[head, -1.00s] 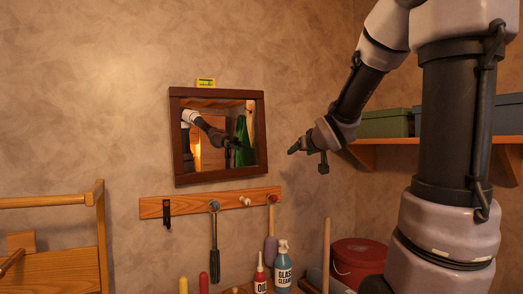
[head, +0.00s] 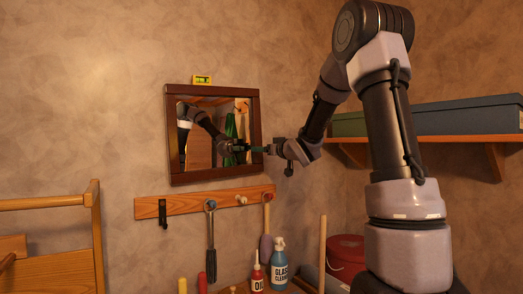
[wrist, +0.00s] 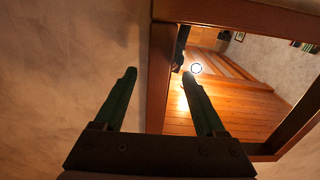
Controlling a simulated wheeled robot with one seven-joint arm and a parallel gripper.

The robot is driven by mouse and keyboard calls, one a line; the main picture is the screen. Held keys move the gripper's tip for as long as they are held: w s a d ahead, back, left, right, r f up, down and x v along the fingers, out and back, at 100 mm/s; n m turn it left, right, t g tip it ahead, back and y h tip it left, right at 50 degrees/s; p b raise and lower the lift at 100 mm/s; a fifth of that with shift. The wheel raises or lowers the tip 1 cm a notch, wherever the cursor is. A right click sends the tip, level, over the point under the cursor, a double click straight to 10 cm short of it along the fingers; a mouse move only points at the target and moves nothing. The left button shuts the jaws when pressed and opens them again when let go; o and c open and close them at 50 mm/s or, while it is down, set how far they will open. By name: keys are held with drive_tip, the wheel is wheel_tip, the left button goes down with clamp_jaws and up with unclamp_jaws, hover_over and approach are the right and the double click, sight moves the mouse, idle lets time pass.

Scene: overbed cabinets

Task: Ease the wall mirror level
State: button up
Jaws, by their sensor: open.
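The wall mirror (head: 212,148) has a dark wooden frame and hangs above a peg rail. A small yellow-green level (head: 203,79) sits at its top edge; its bubble is too small to read. From this slanted view I cannot tell how far the mirror is tilted. My gripper (head: 268,149) is at the mirror's right side, lower than mid-height. In the wrist view my gripper (wrist: 158,84) is open, with a side bar of the mirror frame (wrist: 160,70) lying between the lines of the two green fingers. I cannot tell whether either finger touches it.
The wooden peg rail (head: 185,204) below holds a hanging tool (head: 211,240). A glass cleaner bottle (head: 279,266), an oil bottle (head: 258,273) and a red bucket (head: 345,255) stand lower. A shelf with boxes (head: 460,115) is at right. A wooden rack (head: 60,240) is at left.

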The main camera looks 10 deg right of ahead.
drive_tip(key=shift+x, duration=0.95)
drive_tip(key=shift+c, duration=0.3)
clamp_jaws()
